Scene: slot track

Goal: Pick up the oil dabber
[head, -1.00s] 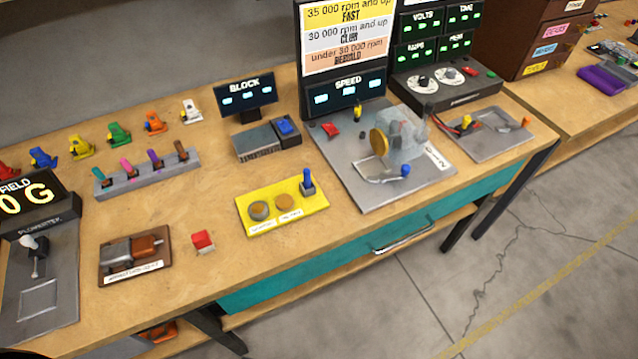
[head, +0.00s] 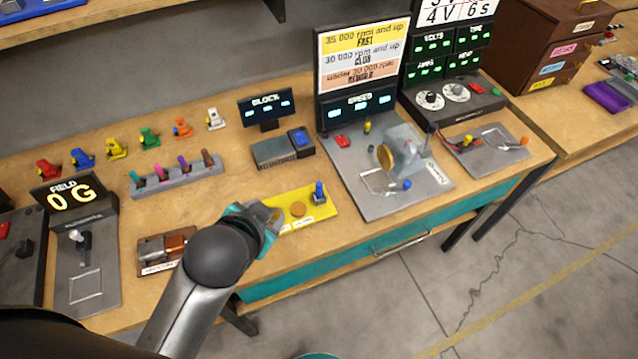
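A blue-handled upright piece, which looks like the oil dabber (head: 319,192), stands at the right end of a yellow tray (head: 325,211). Beside it on the tray is a round tan well (head: 298,209). My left gripper (head: 266,217) is over the left end of the tray, left of the blue handle and apart from it. My own wrist hides most of the gripper's fingers, so I cannot tell whether they are open. The gripper and wrist also hide the tray's left part. My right gripper is not in view.
A grey rack of coloured sticks (head: 180,178) and several small coloured cars (head: 150,138) stand behind to the left. A grey plate with a motor device (head: 405,152) stands close right of the tray. A block heater (head: 283,148) is behind it.

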